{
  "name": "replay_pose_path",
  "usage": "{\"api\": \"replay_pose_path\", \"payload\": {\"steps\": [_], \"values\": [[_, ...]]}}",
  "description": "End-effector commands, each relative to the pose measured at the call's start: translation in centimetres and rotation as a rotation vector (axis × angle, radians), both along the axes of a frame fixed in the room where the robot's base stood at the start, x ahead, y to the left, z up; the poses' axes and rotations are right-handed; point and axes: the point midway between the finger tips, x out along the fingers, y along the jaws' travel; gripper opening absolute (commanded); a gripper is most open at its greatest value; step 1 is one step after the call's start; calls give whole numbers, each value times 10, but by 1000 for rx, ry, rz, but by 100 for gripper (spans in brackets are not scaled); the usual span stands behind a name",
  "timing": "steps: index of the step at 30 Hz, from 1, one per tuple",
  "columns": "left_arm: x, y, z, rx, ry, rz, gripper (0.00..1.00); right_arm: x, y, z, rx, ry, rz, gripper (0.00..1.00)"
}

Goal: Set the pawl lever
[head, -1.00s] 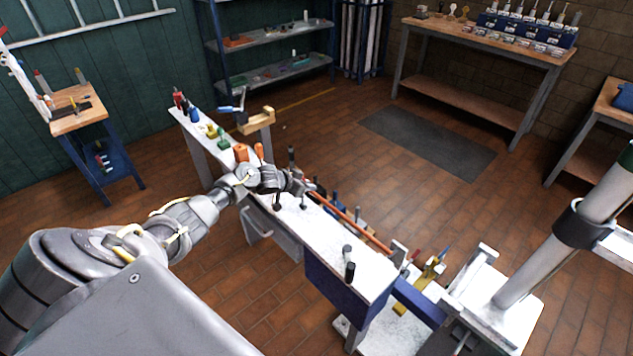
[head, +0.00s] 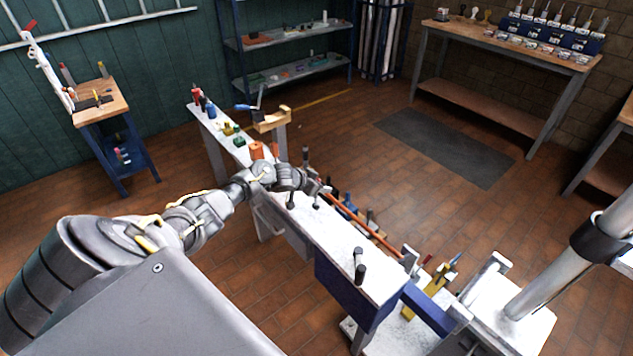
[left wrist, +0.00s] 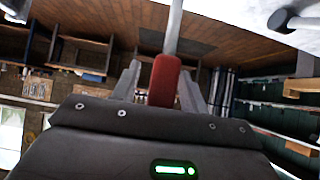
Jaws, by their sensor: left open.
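A lever with a dark red grip (left wrist: 165,80) and a pale grey shaft shows in the left wrist view. The grip lies between the two spread fingers of my left gripper (left wrist: 158,88), with gaps at its sides. I cannot tell whether this rod belongs to the lever. The gripper is open. My right gripper is not in view.
Black knobs (head: 359,272) stand up from the bench top. Colored items, including an orange block (head: 257,150), line its far end, with a wooden bracket (head: 272,120) beyond. A thick grey post (head: 565,262) rises at the right. The floor around the dark mat (head: 445,147) is clear.

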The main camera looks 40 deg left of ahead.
Motion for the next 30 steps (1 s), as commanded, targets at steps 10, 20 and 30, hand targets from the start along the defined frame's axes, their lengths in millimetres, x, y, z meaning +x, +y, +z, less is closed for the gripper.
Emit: {"api": "replay_pose_path", "payload": {"steps": [10, 20, 30], "values": [[-40, 9, 31, 5, 1, -2, 44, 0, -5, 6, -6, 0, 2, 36], [-77, 16, 61, 1, 2, -2, 44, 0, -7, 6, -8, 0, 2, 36], [-82, 18, 66, 1, 1, -1, 44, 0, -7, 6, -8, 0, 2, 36]]}}
